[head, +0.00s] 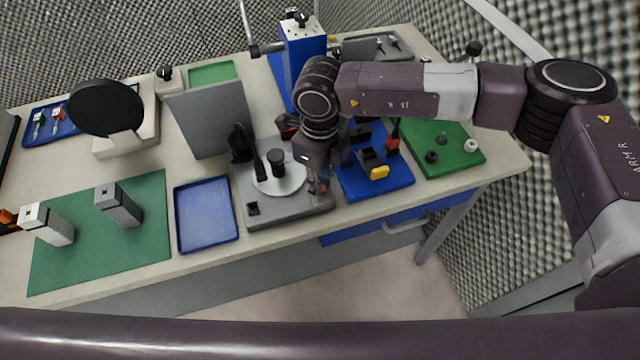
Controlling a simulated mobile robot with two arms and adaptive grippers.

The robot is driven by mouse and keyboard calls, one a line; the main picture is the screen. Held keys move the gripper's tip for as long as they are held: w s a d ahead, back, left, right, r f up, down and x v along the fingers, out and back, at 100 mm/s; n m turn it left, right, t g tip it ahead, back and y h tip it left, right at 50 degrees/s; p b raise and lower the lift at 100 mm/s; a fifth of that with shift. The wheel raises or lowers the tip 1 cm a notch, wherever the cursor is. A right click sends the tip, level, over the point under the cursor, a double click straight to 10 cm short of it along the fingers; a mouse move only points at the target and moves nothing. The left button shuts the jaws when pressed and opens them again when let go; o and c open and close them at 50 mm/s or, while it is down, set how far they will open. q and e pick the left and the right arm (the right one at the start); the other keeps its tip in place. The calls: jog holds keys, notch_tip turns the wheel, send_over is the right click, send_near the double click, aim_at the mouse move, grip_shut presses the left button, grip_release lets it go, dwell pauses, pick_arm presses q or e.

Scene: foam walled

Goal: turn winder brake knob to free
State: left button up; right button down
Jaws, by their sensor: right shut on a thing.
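The winder is a grey base (285,213) near the front edge of the bench, with a silver disc (293,183) and a black post on top. My right gripper (318,190) reaches down from above onto the right end of the winder base. It is shut on the brake knob, which is mostly hidden by the fingers; a little red shows there. The knob's setting cannot be read in this view. My left gripper is not in view.
A blue tray (236,212) lies just left of the winder. A blue fixture with a yellow block (379,173) stands close on the right. A grey upright panel (208,118) is behind. A green mat (80,268) with grey blocks lies at left.

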jog(key=c, duration=1.8)
grip_release()
jog(key=shift+o, duration=0.2)
jog(key=shift+r, duration=0.15)
notch_tip(320, 180, up, 12)
